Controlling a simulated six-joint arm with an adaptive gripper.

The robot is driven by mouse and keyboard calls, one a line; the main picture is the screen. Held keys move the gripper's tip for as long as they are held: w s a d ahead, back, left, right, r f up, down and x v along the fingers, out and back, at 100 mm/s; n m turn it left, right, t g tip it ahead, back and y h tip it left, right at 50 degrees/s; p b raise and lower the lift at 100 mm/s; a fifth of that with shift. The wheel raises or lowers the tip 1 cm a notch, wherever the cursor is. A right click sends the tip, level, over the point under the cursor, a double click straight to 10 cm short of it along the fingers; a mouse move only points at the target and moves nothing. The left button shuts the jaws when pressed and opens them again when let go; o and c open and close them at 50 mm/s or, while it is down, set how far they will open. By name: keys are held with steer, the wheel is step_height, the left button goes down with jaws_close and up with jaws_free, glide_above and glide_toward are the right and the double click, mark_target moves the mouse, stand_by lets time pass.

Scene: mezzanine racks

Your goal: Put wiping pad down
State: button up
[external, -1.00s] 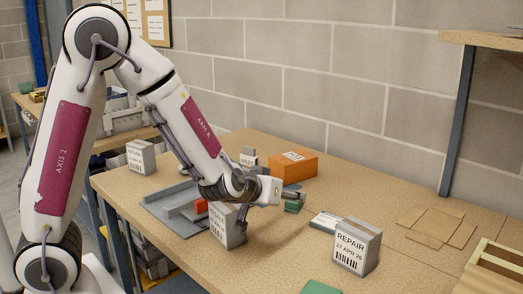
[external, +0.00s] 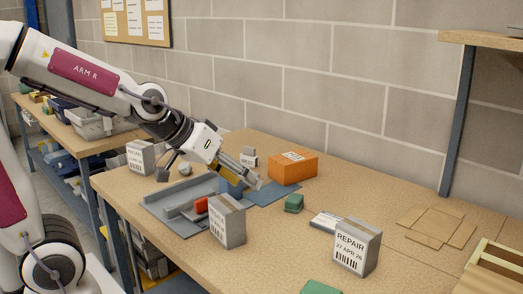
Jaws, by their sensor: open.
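A small green block-like pad (external: 294,203), which looks like the wiping pad, rests on the table right of the centre. My gripper (external: 252,176) is open and points down to the right, left of and behind the green pad and apart from it. Nothing is clearly held between its fingers. A flat blue sheet (external: 272,193) lies on the table below the fingertips, and a blue piece (external: 232,187) shows beside the gripper, partly hidden by it.
An orange box (external: 293,167) stands behind the pad. A grey tray (external: 160,208) and a labelled box (external: 228,222) stand to the left; a REPAIR box (external: 357,247) stands in front right. Cardboard pieces (external: 437,226) lie at right. Bare table lies between them and the orange box.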

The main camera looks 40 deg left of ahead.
steer(key=s+a+g+y, duration=0.1)
steer(key=s+a, duration=0.3)
steer(key=s, duration=0.4)
steer(key=s+a+g+y, duration=0.1)
steer(key=s+a, duration=0.3)
steer(key=s, duration=0.5)
steer(key=shift+a+r+m+g, duration=0.3)
steer(key=shift+g, duration=0.2)
